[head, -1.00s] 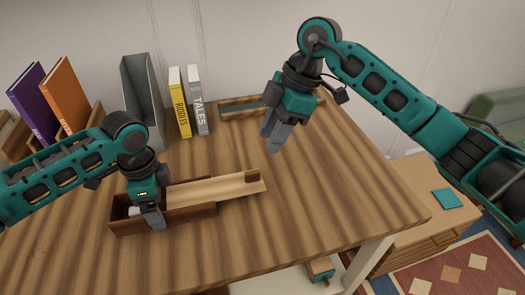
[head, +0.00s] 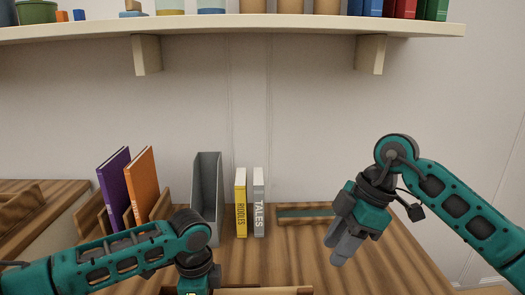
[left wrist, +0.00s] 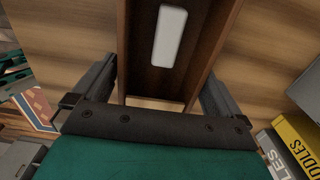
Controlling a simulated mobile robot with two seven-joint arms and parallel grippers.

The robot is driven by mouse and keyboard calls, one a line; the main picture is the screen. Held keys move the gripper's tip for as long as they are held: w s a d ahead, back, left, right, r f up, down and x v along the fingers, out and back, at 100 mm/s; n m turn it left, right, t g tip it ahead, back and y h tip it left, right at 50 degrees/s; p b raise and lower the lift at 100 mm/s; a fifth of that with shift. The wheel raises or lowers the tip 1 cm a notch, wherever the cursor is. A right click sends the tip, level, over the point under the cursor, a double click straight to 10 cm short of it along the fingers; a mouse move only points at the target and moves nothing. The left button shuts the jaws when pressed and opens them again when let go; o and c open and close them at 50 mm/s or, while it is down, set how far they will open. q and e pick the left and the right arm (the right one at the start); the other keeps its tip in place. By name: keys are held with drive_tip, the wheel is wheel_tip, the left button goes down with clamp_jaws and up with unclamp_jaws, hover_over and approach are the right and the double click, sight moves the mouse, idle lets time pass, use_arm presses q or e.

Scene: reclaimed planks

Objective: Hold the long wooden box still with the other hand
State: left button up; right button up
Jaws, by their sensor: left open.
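The long wooden box (left wrist: 148,82) is dark brown and runs up through the left wrist view. A white block (left wrist: 170,37) lies inside it. My left gripper (left wrist: 160,85) is open, with one finger on each side of the box; I cannot tell whether they touch it. In the head view only a brown edge of the box (head: 262,291) shows at the bottom, and the left fingers are below the frame. My right gripper (head: 340,245) hangs in front of the wall at the right, empty; its fingers overlap, so its opening is unclear.
On the table stand purple (head: 117,190) and orange (head: 144,185) books, a grey file holder (head: 207,185), and yellow (head: 240,205) and grey (head: 259,205) books. A shallow wooden tray (head: 305,219) lies behind the right gripper. A shelf (head: 250,27) spans the wall above.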

wheel_tip(320, 180, up, 9)
drive_tip(key=p, duration=0.8)
drive_tip(key=shift+f, duration=0.2)
